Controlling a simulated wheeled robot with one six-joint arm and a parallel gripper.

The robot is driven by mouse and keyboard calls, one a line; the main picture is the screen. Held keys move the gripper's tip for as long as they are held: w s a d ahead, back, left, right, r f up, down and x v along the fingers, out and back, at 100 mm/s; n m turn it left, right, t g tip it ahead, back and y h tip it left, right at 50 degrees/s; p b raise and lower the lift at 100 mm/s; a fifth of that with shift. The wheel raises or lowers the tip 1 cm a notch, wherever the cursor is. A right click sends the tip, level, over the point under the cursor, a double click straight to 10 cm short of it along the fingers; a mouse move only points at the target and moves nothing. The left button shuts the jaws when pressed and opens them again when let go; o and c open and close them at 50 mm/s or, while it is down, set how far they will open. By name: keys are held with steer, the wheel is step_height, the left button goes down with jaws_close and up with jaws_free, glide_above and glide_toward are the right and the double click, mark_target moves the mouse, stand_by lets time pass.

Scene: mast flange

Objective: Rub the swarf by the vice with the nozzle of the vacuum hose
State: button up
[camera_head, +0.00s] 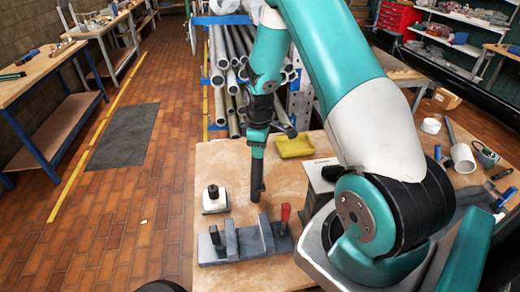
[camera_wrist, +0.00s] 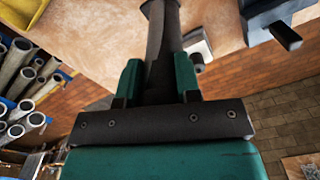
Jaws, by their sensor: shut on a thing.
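My gripper (camera_head: 257,143) points down above the wooden bench and is shut on the dark vacuum nozzle (camera_head: 258,178). In the wrist view, the green fingers of my gripper (camera_wrist: 158,82) stand on both sides of the nozzle (camera_wrist: 162,40). The nozzle's end is low over the bench, just behind the grey vice (camera_head: 232,246). I cannot tell whether it touches the bench top. The vice has a red piece at its right end; part of it shows top right in the wrist view (camera_wrist: 265,14). I cannot make out the swarf in either view.
A white block with a black knob (camera_head: 214,203) stands left of the nozzle on the bench (camera_head: 225,165). A yellow tray (camera_head: 295,146) lies behind to the right. A pale box (camera_head: 318,176) stands right of the nozzle. A pipe rack (camera_head: 226,75) is beyond.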

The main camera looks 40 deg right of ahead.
steer(key=shift+r+p, duration=0.55)
steer(key=shift+r, duration=0.65)
